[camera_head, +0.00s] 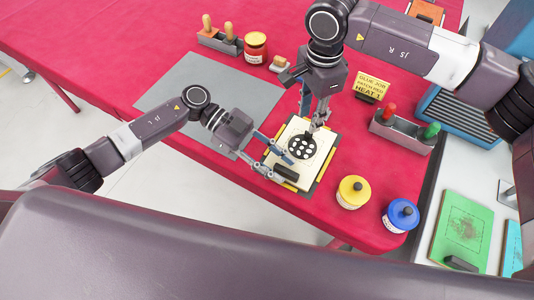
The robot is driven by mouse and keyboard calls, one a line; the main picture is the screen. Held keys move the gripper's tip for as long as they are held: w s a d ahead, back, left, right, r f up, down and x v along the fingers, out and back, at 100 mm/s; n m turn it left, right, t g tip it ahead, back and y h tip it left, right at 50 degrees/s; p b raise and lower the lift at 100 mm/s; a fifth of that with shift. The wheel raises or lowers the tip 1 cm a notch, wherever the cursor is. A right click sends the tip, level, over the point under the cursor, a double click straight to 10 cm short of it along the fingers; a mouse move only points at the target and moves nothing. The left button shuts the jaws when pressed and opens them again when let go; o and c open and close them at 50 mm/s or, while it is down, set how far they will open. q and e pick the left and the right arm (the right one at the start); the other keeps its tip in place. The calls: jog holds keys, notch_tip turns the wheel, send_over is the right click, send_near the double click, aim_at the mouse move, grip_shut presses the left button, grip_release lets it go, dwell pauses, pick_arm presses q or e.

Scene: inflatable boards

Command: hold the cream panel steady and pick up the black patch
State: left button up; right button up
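The cream panel (318,155) lies on a dark base with yellow edging at the front of the red table. A round black patch with white spots (302,147) is on the panel's middle. My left gripper (279,166) is open at the panel's left edge, its fingers spread over that side. Whether they touch the panel is unclear. My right gripper (314,121) points down at the panel's far side, just beyond the patch. Its fingertips are small and overlap the panel, so its opening and any contact are unclear.
A dark block (286,172) is at the panel's near left. A yellow-lidded jar (353,191) and a blue-lidded jar (401,215) stand to the right. A tool holder (401,132) and yellow sign (373,85) stand behind. A grey sheet (190,85) lies left.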

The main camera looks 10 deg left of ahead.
pick_arm(q)
jog(key=shift+x, duration=1.15)
grip_shut()
